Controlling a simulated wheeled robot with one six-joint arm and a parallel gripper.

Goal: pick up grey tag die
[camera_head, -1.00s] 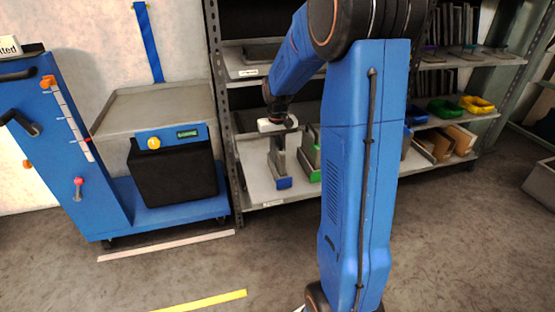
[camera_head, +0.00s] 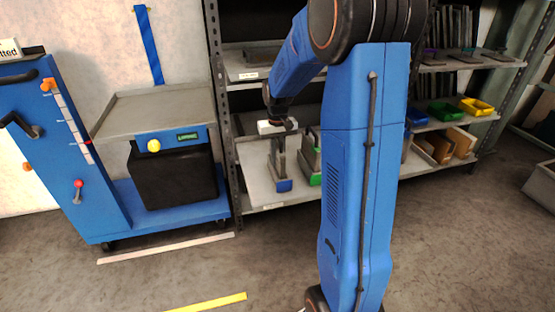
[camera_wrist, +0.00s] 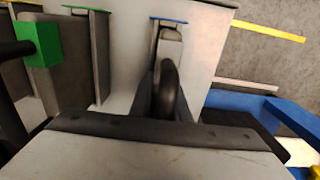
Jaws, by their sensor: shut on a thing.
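My gripper (camera_head: 277,139) is at the lower shelf, under its white body, and reaches down to a slim grey die with a blue end (camera_head: 284,185). In the wrist view the blue edge (camera_wrist: 168,19) of this die is straight ahead, past the dark finger parts (camera_wrist: 168,92). The gripper is shut on the upper part of this die; the contact itself is mostly hidden by the fingers. A grey tag cannot be made out. A green-ended die (camera_head: 314,178) stands just to the right, partly behind my arm.
The metal shelf rack (camera_head: 216,110) has a post left of the gripper and a shelf (camera_head: 253,77) above it. Green-edged dies (camera_wrist: 87,12) stand close by in the wrist view. Yellow (camera_head: 477,106) and green (camera_head: 444,112) bins sit to the right. A blue cart (camera_head: 180,208) stands left.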

